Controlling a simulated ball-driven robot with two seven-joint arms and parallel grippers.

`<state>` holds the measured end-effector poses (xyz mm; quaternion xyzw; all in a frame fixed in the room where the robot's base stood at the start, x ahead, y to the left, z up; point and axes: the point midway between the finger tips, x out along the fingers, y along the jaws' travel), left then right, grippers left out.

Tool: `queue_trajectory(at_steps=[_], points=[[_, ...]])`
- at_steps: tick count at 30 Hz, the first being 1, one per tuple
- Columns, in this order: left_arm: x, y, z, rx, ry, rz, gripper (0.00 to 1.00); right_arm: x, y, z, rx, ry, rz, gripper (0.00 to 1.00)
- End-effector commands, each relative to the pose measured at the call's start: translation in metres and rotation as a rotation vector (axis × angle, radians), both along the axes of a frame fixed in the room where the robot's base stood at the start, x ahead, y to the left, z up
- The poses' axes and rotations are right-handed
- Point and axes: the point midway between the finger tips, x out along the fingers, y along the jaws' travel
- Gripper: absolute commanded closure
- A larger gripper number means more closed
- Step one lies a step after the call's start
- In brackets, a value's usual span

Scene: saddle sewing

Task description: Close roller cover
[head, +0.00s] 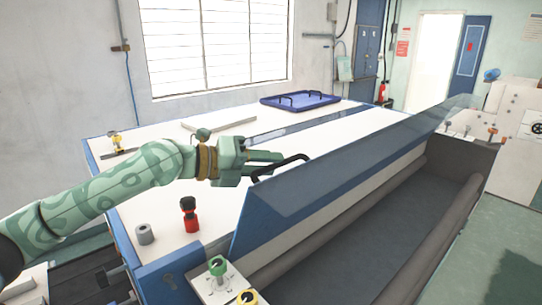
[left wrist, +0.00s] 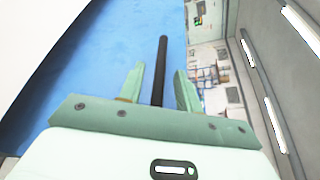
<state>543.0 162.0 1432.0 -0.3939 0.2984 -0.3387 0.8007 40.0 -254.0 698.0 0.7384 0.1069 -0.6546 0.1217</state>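The roller cover (head: 330,165) is a long, see-through blue panel. It stands tilted up along the table's edge, with the roller bed uncovered beside it. Its black handle (head: 293,164) sticks out on the table side. My left gripper (head: 266,164) is at this handle, above the white table top. In the left wrist view, the dark handle bar (left wrist: 162,60) runs between the two spread fingers of my left gripper (left wrist: 159,72), with gaps visible on both sides. The blue cover surface (left wrist: 100,70) fills much of that view. My right gripper is not in view.
A red-and-black bottle-like object (head: 189,215) and a grey roll (head: 145,233) stand on the table's near left. A blue tray (head: 300,101) lies at the back. A control box with a green knob (head: 217,265) is at the cover's near end. Dark rollers (head: 432,240) lie in the bed.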

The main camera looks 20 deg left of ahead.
Motion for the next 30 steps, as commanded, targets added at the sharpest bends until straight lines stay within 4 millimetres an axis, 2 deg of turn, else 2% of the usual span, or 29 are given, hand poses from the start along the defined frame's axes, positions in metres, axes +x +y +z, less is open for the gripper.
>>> queue_trajectory(at_steps=[4, 13, 15, 17, 25, 30], points=[[0.007, -0.009, -0.002, 0.001, 0.001, 0.0, 0.66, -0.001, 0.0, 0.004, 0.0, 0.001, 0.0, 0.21], [0.008, -0.011, -0.004, 0.001, 0.001, 0.0, 0.66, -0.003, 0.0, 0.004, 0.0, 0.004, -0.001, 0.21], [0.008, -0.011, -0.004, 0.001, 0.001, 0.0, 0.85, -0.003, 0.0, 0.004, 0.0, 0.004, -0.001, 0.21], [0.008, -0.011, -0.004, 0.001, 0.001, 0.0, 1.0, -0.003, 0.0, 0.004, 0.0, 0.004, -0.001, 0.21], [0.006, -0.013, -0.005, 0.001, 0.002, -0.001, 1.0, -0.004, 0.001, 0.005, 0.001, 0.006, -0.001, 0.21], [-0.002, -0.026, -0.008, 0.001, 0.004, -0.005, 1.0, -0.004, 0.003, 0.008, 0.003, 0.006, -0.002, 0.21]])
